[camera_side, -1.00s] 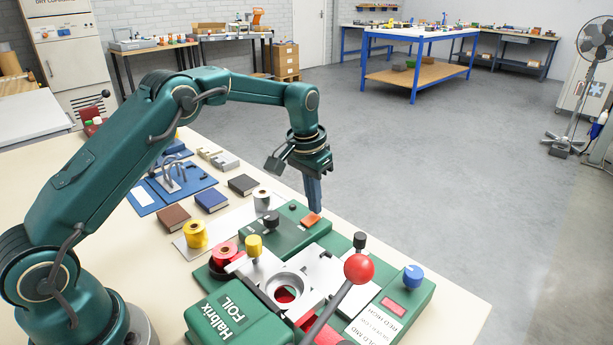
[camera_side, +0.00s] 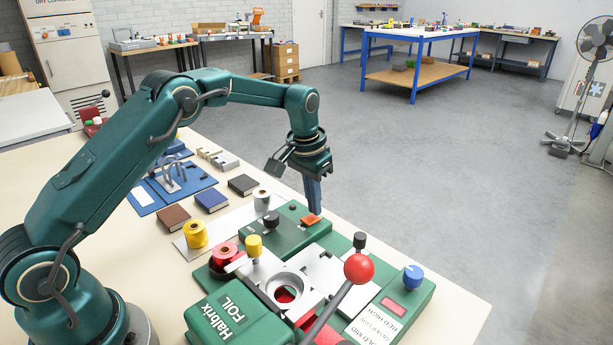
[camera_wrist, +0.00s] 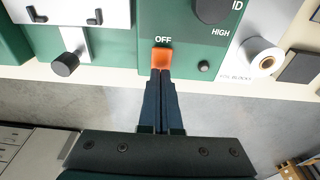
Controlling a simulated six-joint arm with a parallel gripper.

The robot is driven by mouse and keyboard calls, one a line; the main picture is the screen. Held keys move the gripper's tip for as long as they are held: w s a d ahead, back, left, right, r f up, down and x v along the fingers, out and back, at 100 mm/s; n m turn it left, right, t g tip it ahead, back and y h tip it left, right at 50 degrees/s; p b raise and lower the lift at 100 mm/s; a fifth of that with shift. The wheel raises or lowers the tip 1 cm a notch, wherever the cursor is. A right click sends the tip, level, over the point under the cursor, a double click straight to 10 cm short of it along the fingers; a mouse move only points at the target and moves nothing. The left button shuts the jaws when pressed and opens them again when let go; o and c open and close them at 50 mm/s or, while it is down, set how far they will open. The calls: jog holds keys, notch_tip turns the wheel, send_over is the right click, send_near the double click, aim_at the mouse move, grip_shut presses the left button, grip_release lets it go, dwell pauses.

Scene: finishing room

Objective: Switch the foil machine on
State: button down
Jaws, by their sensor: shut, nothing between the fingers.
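The green foil machine (camera_side: 224,315), lettered "Halbrix FOIL", stands on the bench in the side view. Its orange rocker switch (camera_side: 311,219) is on the far part of the machine. In the wrist view the orange switch (camera_wrist: 163,58) sits under the word "OFF". My gripper (camera_side: 316,212) points down with its blue fingers closed and empty, the tips at the switch. In the wrist view the fingertips (camera_wrist: 162,73) meet the lower edge of the switch; I cannot tell whether they press it. Part of the switch is hidden behind the fingers.
A lever with a red ball (camera_side: 359,269) rises at the machine's front. A blue knob (camera_side: 413,275) and black knobs stand on it. Yellow (camera_side: 195,234) and red foil rolls and small books (camera_side: 211,201) are nearby. Open floor lies beyond the bench edge.

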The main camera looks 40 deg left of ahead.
notch_tip(320, 180, up, 6)
jog(key=shift+r, duration=0.15)
dwell(0.6)
notch_tip(320, 180, up, 9)
jog(key=t, duration=0.2)
send_over(314, 217)
jog(key=s+d, duration=0.1)
jog(key=s, duration=0.1)
jog(key=s+d+r+t, duration=0.1)
jog(key=s+d+r, duration=0.1)
jog(key=s+r, duration=0.45)
jog(key=s+f, duration=0.5)
jog(key=s, duration=0.3)
jog(key=s+f, duration=0.5)
jog(key=s, duration=0.4)
jog(key=shift+d+f+t, duration=0.25)
jog(key=shift+d+t, duration=0.1)
jog(key=shift+t, duration=0.05)
jog(key=shift+s, duration=0.1)
